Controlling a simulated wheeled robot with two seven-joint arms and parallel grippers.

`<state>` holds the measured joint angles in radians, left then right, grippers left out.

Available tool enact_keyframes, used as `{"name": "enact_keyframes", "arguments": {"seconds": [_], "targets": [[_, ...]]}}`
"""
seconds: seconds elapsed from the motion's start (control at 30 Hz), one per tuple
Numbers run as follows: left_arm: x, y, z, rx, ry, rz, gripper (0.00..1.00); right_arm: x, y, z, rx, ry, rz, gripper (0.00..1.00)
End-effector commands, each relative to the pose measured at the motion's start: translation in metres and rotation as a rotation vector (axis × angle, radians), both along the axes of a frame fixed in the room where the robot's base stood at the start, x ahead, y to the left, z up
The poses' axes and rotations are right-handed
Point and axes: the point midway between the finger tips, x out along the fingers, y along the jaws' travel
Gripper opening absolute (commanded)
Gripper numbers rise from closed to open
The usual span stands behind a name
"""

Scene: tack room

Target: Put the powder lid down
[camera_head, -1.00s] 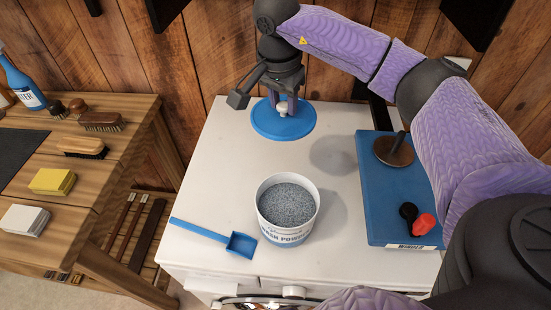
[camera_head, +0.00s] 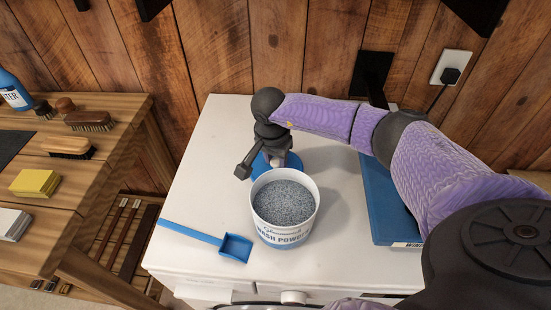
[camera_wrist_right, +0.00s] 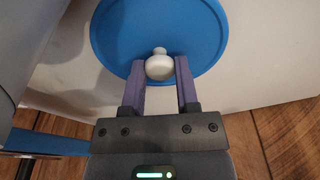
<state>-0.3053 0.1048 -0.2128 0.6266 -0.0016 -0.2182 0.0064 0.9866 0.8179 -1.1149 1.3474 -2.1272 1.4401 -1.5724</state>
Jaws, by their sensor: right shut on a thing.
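My right gripper (camera_head: 276,161) is shut on the white knob (camera_wrist_right: 159,66) of the round blue powder lid (camera_head: 257,168). In the head view the lid is behind the white wash powder tub (camera_head: 285,235), which hides part of it. The wrist view shows the lid (camera_wrist_right: 120,30) flat side on, with the knob between the two fingers. I cannot tell whether the lid touches the white top (camera_head: 225,125) under it. The tub is open and full of speckled powder (camera_head: 284,202). My left gripper is not in view.
A blue scoop (camera_head: 235,246) lies left of the tub. A wooden bench (camera_head: 60,185) with brushes and sponges stands at the left. The white top's back left is clear.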

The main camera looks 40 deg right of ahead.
Motion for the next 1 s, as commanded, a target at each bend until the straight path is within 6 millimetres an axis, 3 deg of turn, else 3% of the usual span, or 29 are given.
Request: {"name": "enact_keyframes", "arguments": {"seconds": [0.37, 0.4, 0.53, 0.83, 1.0], "targets": [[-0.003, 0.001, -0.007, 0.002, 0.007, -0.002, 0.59, 0.0, 0.0, -0.008, 0.0, 0.001, -0.001, 0.0], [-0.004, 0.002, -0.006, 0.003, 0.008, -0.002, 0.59, 0.0, 0.0, -0.007, 0.0, 0.001, -0.001, 0.45], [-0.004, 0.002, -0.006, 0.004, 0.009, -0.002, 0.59, 0.0, 0.0, -0.007, 0.0, 0.0, -0.001, 0.73], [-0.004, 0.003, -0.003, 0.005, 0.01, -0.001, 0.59, 0.0, 0.0, -0.003, 0.0, 0.0, -0.001, 0.74], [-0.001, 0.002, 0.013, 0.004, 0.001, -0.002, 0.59, -0.001, 0.003, 0.034, -0.001, -0.006, 0.003, 0.74]]}}
